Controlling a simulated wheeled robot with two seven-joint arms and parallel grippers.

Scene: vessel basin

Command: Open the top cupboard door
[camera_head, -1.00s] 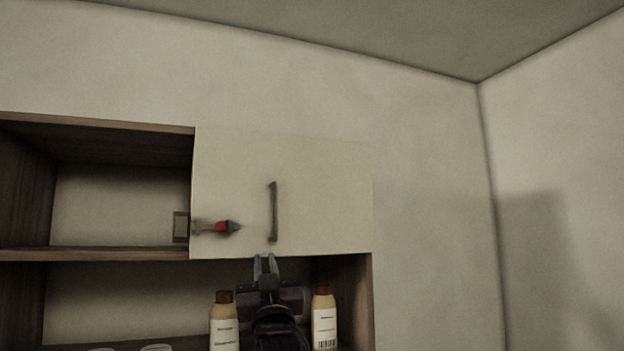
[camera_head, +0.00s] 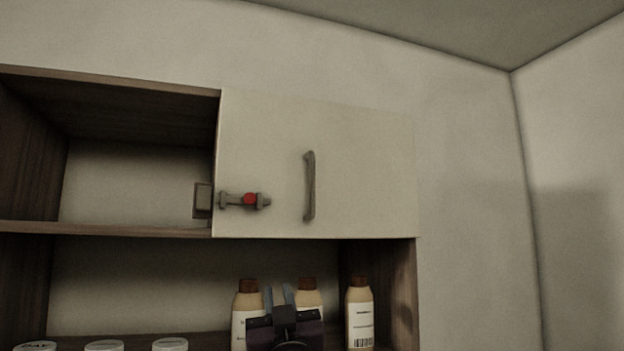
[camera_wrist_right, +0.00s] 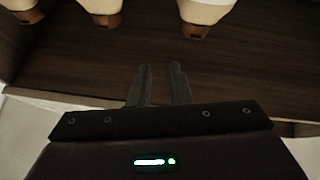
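The top cupboard door (camera_head: 365,165) is a pale, flat panel and looks shut in the head view. A dark vertical handle (camera_head: 309,186) is fixed near its middle. A latch with a red part (camera_head: 249,199) sits at the door's lower left edge, beside a small plate (camera_head: 202,200). My right gripper (camera_head: 279,296) is below the door, in front of the lower shelf, and touches neither handle nor latch. In the right wrist view its two fingers (camera_wrist_right: 160,88) stand a little apart with nothing between them. My left gripper is not in view.
Bottles with brown caps (camera_head: 360,315) stand on the lower shelf, behind and beside my right gripper. Several white-lidded jars (camera_head: 170,344) are at the lower left. The open upper compartment (camera_head: 130,185) left of the door looks empty. Bare wall lies to the right.

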